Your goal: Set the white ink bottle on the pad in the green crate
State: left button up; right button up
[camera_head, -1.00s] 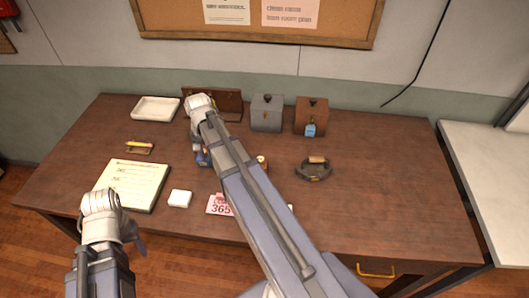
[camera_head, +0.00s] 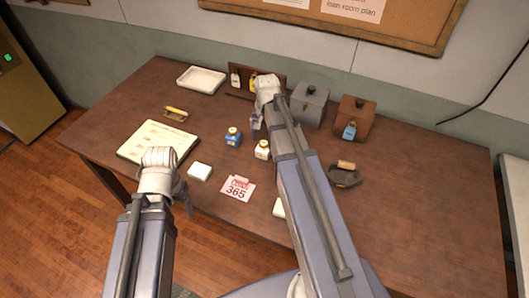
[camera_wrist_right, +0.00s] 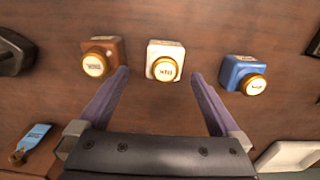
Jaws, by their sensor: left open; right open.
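The white ink bottle (camera_head: 263,149) with a gold cap stands on the brown table, right of the blue bottle (camera_head: 233,138). In the right wrist view the white bottle (camera_wrist_right: 165,58) is centred between a brown bottle (camera_wrist_right: 100,58) and the blue one (camera_wrist_right: 243,72). My right gripper (camera_wrist_right: 160,74) is open and empty, its fingertips to either side of the white bottle's near part in the picture; the height gap is unclear. My left gripper (camera_head: 186,195) is open, near the table's front left edge. I see no green crate; my arm hides part of the table.
A notepad (camera_head: 157,141), a white block (camera_head: 200,172) and a 365 card (camera_head: 237,188) lie near the front. A white tray (camera_head: 201,79), a grey box (camera_head: 309,104) and a brown box (camera_head: 355,119) stand at the back.

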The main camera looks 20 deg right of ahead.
aim_at(264, 143)
jog(key=f+b, duration=0.5)
jog(key=shift+a+f, duration=0.1)
jog(key=shift+a, duration=0.3)
jog(key=shift+c, duration=0.2)
jog(key=c, duration=1.4)
jog(key=shift+c, duration=0.2)
notch_tip(264, 143, up, 10)
jog(key=p, duration=1)
